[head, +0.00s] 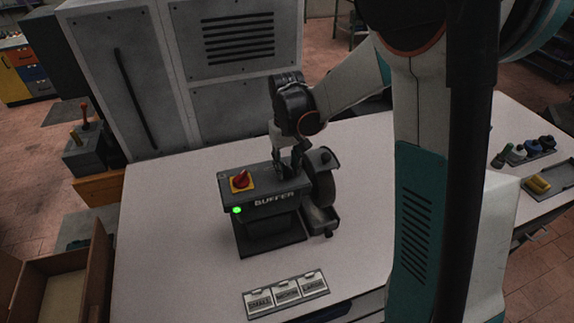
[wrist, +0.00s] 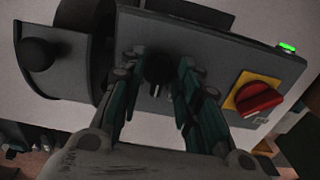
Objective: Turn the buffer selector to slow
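The buffer (head: 262,204) is a dark grey machine labelled BUFFER on the table. A small black knob (wrist: 157,70), likely the selector, stands on its top panel in the wrist view; in the head view my gripper hides it. My gripper (head: 287,162) points down over the panel. In the wrist view its two fingers (wrist: 158,68) stand on either side of the black knob, with a visible gap at each side, so it is open. The setting marks around the knob are not readable.
A red rotary switch on a yellow plate (head: 240,181) sits beside the knob, with a lit green lamp (head: 237,210) near it. A wheel (head: 321,178) is at the machine's right. A three-part labelled tray (head: 287,294) lies in front. The table (head: 165,215) left of the machine is clear.

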